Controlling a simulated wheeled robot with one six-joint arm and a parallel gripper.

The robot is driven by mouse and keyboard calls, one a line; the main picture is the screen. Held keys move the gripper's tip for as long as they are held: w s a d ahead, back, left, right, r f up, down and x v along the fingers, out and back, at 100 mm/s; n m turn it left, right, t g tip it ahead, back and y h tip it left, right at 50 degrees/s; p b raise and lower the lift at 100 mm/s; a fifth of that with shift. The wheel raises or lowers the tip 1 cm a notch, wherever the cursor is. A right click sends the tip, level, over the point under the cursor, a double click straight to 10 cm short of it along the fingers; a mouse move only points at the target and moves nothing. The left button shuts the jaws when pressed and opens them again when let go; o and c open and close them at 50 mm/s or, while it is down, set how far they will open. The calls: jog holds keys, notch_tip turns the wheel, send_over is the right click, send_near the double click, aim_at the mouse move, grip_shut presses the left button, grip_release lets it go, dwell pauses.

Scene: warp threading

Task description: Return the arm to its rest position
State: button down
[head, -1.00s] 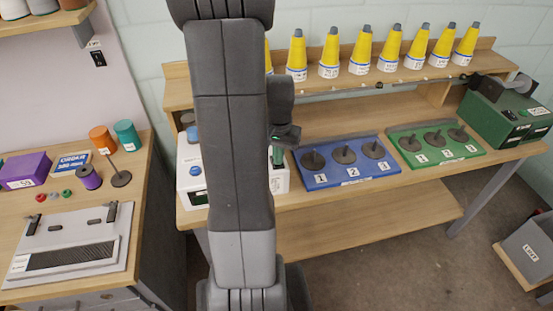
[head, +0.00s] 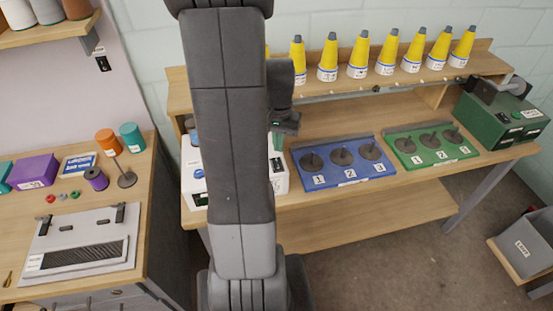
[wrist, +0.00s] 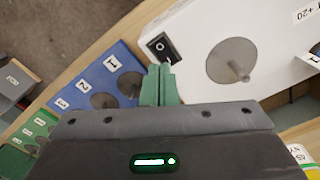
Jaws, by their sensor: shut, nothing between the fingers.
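My arm rises through the middle of the head view and hides part of the bench. My gripper (head: 277,142) is partly hidden behind the arm there. In the wrist view its green fingers (wrist: 160,84) are shut together with nothing between them. They point over the gap between the white machine (wrist: 240,58) and the blue board (wrist: 98,80). In the head view the white machine (head: 194,172) is largely covered by my arm, and the blue board (head: 330,181) lies to the right of it.
A green board (head: 432,151) and a green machine (head: 500,122) stand further right on the bench. Yellow cones (head: 357,60) line the shelf behind. A side table (head: 20,212) with spools and a purple box (head: 33,171) is at left. A grey bin (head: 525,243) stands lower right.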

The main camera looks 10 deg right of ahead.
aim_at(278, 167)
jog(key=shift+f, duration=0.15)
notch_tip(278, 167, down, 7)
jog(key=b, duration=0.5)
jog(key=shift+r, duration=0.25)
notch_tip(278, 167, up, 7)
jog(key=p, duration=0.5)
notch_tip(278, 167, down, 8)
jog(key=b, duration=0.6)
notch_tip(278, 167, up, 10)
jog(key=p, duration=0.8)
jog(key=shift+m, duration=0.7)
jog(key=shift+w+d+r+b, duration=0.2)
jog(key=shift+w+d, duration=0.35)
jog(key=shift+d, duration=0.25)
jog(key=shift+w+d+r+b, duration=0.25)
jog(key=shift+w+d, duration=0.35)
jog(key=shift+d, duration=0.15)
jog(key=shift+w+d+r+b, duration=0.2)
jog(key=shift+w+d, duration=0.35)
jog(key=shift+d, duration=0.25)
